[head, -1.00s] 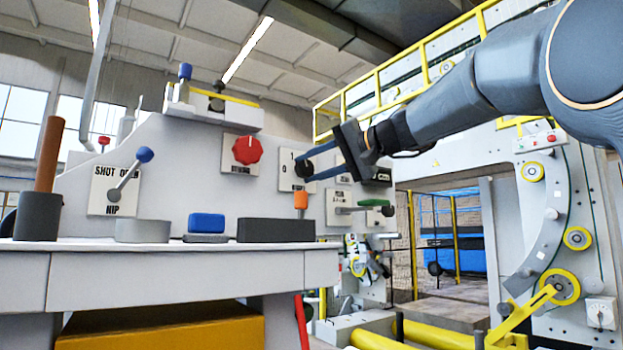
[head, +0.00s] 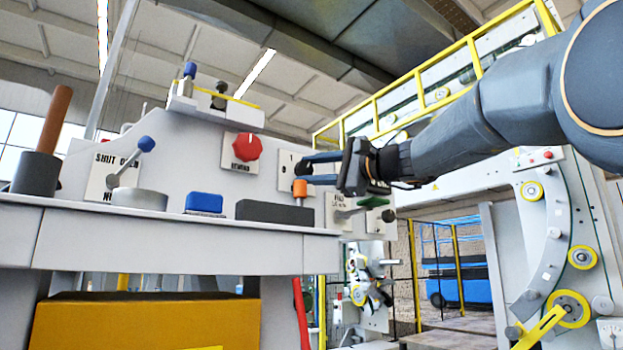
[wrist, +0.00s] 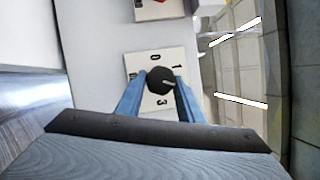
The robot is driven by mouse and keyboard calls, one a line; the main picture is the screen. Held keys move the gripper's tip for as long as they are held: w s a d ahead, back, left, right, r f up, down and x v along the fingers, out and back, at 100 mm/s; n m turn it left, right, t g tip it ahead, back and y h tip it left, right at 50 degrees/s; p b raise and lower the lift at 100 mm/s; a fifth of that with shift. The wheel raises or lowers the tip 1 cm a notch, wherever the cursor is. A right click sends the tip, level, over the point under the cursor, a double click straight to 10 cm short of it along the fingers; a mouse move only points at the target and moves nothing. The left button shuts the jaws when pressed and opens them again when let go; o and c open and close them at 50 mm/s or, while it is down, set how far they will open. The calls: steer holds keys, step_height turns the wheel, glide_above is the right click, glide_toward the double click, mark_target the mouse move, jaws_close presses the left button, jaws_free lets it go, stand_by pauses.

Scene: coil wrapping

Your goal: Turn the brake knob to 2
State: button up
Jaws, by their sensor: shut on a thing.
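The brake knob (wrist: 160,80) is a dark round knob on a white number plate (wrist: 150,62) on the machine's grey panel. In the wrist view its pale pointer mark faces right, between the 1 and the 3; the 2 is not visible and a finger covers part of that side. My gripper (wrist: 161,86) is shut on the knob, one blue finger on each side.
A red knob (head: 246,147) sits on a plate left of the brake knob. A green-handled lever (head: 374,203) is below right. An orange-topped post (head: 300,188) stands close below my fingers. A shelf with a dark block (head: 275,212) and a blue block (head: 204,202) runs in front.

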steer(key=shift+m+t+b, duration=0.3)
steer(key=shift+m, duration=0.3)
steer(key=o, duration=1.1)
steer(key=shift+c, duration=0.2)
steer(key=shift+d, duration=0.1)
steer(key=b+v, duration=0.1)
steer(key=v, duration=0.6)
steer(key=shift+s+d, duration=0.15)
steer(key=shift+d, duration=0.15)
steer(key=shift+f, duration=0.15)
